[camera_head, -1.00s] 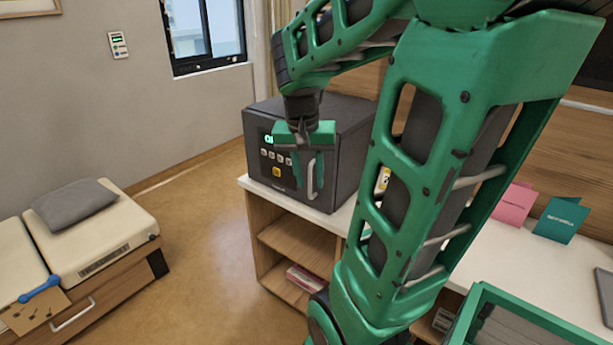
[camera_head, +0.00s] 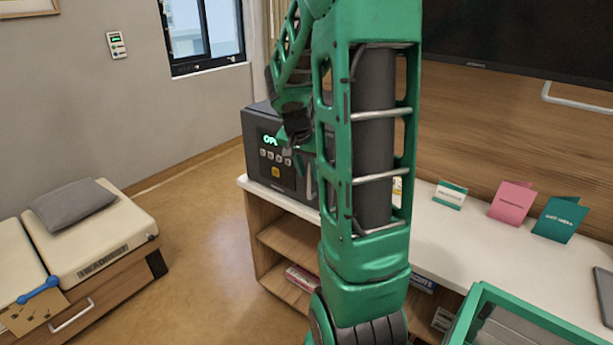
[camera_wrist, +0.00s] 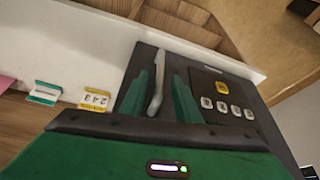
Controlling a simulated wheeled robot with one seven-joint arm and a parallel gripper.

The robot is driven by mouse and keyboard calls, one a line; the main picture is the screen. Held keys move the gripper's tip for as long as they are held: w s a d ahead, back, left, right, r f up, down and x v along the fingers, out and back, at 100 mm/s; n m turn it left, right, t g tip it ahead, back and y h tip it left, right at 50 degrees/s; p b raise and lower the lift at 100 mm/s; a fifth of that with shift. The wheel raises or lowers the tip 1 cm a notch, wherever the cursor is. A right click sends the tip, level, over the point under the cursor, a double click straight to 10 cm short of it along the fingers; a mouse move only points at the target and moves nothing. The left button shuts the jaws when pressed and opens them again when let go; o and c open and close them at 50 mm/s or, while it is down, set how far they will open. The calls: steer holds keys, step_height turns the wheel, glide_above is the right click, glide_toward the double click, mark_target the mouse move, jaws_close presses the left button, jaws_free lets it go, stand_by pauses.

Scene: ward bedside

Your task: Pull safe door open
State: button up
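The dark grey safe (camera_head: 262,150) stands on the white counter, its door closed as far as I can see. Its green display starts with "OP"; the rest is hidden by my arm. The pale door handle (camera_wrist: 159,85) shows in the wrist view, right of which lies the keypad (camera_wrist: 222,103). My gripper (camera_wrist: 160,74) is open, with one green finger on each side of the handle and visible gaps. In the head view my arm covers most of the gripper and the safe's right side.
The white counter (camera_head: 435,228) carries a small green-and-white card (camera_head: 450,195), a pink card (camera_head: 512,203) and a teal card (camera_head: 560,218). A green-rimmed bin (camera_head: 535,318) is at lower right. Open floor (camera_head: 200,230) lies between the counter and the bed (camera_head: 110,220).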

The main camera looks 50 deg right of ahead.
steer(key=shift+x, duration=1)
jaws_close()
steer(key=shift+a, duration=0.1)
